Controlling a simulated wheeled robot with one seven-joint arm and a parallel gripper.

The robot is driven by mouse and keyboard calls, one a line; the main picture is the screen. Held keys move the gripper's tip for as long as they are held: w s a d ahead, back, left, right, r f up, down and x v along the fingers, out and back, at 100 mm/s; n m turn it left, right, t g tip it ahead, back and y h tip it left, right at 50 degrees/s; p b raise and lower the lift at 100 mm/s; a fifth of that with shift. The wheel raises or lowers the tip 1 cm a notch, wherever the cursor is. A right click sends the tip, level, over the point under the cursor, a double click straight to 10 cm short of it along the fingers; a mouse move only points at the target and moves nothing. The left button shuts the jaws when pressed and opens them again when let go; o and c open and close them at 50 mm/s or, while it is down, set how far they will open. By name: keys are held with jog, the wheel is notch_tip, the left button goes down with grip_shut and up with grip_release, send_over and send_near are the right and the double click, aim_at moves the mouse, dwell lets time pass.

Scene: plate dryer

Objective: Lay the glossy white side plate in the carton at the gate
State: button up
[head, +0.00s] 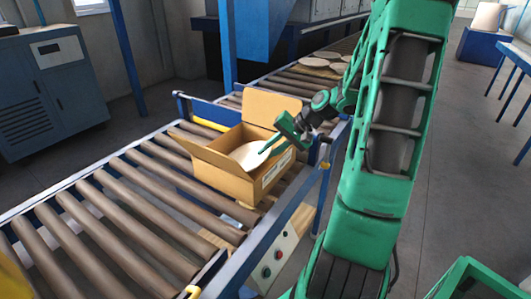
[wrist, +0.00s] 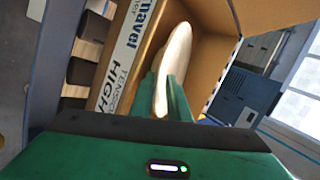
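The glossy white side plate (head: 246,155) is inside the open carton (head: 222,177), which stands on the roller conveyor. In the wrist view the plate (wrist: 178,55) appears nearly edge-on, its near rim between the two green fingers. My gripper (head: 268,149) reaches into the carton from the right and appears shut on the plate's rim. The carton's printed wall (wrist: 122,60) is left of the plate in the wrist view. Whether the plate touches the carton floor is hidden.
The gate's yellow bar (head: 208,124) crosses the conveyor behind the carton. The carton's flaps stand open. A blue side rail (head: 262,243) and control panel (head: 274,256) are in front. The rollers at left are clear.

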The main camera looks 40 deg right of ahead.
jog(key=shift+r, duration=0.1)
jog(key=v, duration=1.2)
jog(key=s+a+n+g+h, duration=0.1)
jog(key=s+a+g, duration=0.1)
jog(key=s+a, duration=0.2)
jog(key=s+a+n+g+h, duration=0.1)
jog(key=s+a, duration=0.3)
jog(key=s, duration=0.7)
jog(key=s+a+f+n+g+h, duration=0.1)
jog(key=s+a+g+h, duration=0.2)
jog(key=s, duration=0.4)
jog(key=shift+s+a+n+g, duration=0.2)
jog(key=shift+a+n+g, duration=0.1)
jog(key=shift+a, duration=0.15)
jog(key=shift+w+f, duration=0.1)
jog(key=shift+w, duration=0.05)
jog(key=shift+w+f, duration=0.2)
jog(key=shift+w, duration=0.3)
